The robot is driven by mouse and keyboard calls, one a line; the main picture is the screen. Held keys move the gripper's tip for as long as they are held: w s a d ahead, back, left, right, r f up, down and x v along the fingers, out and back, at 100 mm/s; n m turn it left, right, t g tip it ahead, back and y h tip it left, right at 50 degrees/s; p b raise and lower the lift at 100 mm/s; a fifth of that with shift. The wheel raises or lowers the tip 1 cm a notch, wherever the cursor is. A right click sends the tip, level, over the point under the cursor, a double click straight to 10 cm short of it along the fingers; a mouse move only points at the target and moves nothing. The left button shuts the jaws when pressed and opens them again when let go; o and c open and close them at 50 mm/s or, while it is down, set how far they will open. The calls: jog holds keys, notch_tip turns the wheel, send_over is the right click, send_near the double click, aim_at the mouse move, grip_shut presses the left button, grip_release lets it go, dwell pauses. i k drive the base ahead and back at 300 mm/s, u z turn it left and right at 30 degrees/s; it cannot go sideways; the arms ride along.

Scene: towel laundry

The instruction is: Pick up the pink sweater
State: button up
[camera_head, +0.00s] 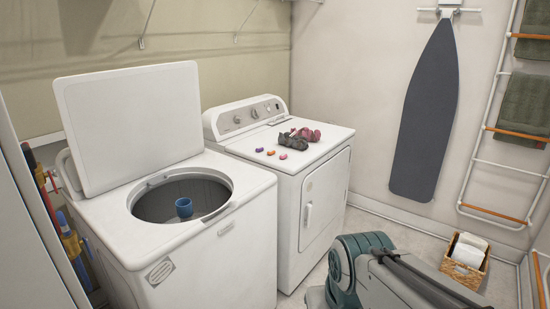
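A crumpled dark pink cloth (309,134), which looks like the pink sweater, lies on top of the white dryer (335,136). A crumpled dark grey cloth (292,142) lies against its left front side, and I cannot tell whether the two overlap. My arm shows folded low in the picture, in front of the dryer and well apart from the cloths. My gripper's fingers are not in view.
Several small coloured items (271,153) lie left of the cloths. The washer (255,184) at left has its lid up and a blue cup (184,207) inside. An ironing board (427,115) hangs on the wall. A wicker basket (466,264) stands on the floor at right.

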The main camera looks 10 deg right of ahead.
aim_at(305, 132)
jog(key=z, duration=0.55)
jog(key=k, duration=1.3)
jog(key=z, duration=0.9)
jog(key=i, duration=3.45)
jog(key=u, duration=0.35)
jog(key=i, duration=1.35)
jog(key=u, duration=1.3)
jog(key=i, duration=0.8)
jog(key=u, duration=0.95)
